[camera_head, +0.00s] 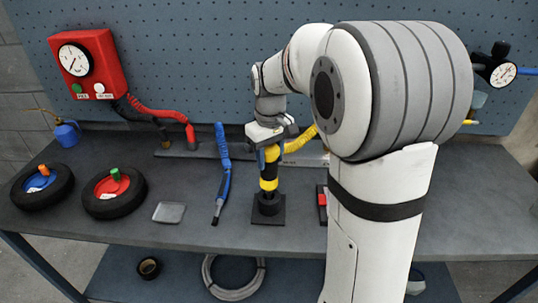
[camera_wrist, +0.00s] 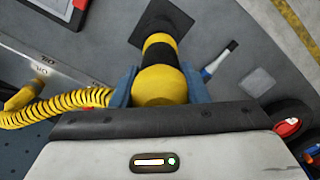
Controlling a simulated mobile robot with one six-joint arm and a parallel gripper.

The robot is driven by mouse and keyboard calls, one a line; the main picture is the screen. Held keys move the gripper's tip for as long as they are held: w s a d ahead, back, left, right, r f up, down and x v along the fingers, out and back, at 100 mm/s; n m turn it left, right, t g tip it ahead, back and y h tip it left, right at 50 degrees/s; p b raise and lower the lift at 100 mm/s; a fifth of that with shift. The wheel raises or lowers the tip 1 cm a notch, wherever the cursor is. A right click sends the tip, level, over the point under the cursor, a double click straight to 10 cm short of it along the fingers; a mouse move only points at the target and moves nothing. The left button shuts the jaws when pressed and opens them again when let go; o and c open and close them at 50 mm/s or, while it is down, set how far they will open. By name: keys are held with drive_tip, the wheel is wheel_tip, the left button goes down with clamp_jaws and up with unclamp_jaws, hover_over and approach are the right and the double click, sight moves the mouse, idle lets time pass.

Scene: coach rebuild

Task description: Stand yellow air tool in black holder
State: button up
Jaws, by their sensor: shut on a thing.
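The yellow air tool (camera_head: 268,170), with black bands, is upright in the head view, directly over the black holder (camera_head: 268,208) on the bench. Its lower end meets the holder's round cup; I cannot tell how deep it sits. My gripper (camera_head: 264,154) is shut on the tool's upper part from above. In the wrist view the tool (camera_wrist: 160,82) is between the blue fingers of my gripper (camera_wrist: 158,88), and the holder's square base plate (camera_wrist: 176,14) shows beyond it. A yellow coiled hose (camera_wrist: 55,106) runs off to the left there.
A blue hose tool (camera_head: 222,175) lies left of the holder, with a grey pad (camera_head: 169,212) and two wheels (camera_head: 114,193) farther left. A red-and-black item (camera_head: 322,204) is close on the right. The bench front (camera_head: 190,235) is clear.

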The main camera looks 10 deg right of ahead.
sight(270, 147)
drive_tip(key=shift+f+b, duration=1.2)
drive_tip(key=shift+f, duration=0.6)
drive_tip(key=o, duration=1.2)
drive_tip(key=shift+o, duration=0.2)
wheel_tip(270, 147, up, 7)
drive_tip(key=shift+r, duration=0.15)
drive_tip(key=shift+s+r, duration=0.25)
drive_tip(key=s+f+m+t, duration=0.1)
drive_tip(key=s+f+m, duration=0.1)
drive_tip(key=s, duration=0.8)
drive_tip(key=s+f+m+t, duration=0.1)
drive_tip(key=s+f, duration=0.3)
drive_tip(key=s, duration=0.6)
drive_tip(key=shift+s+a+f+m+t, duration=0.2)
drive_tip(key=shift+m+t, duration=0.2)
drive_tip(key=shift+m, duration=0.2)
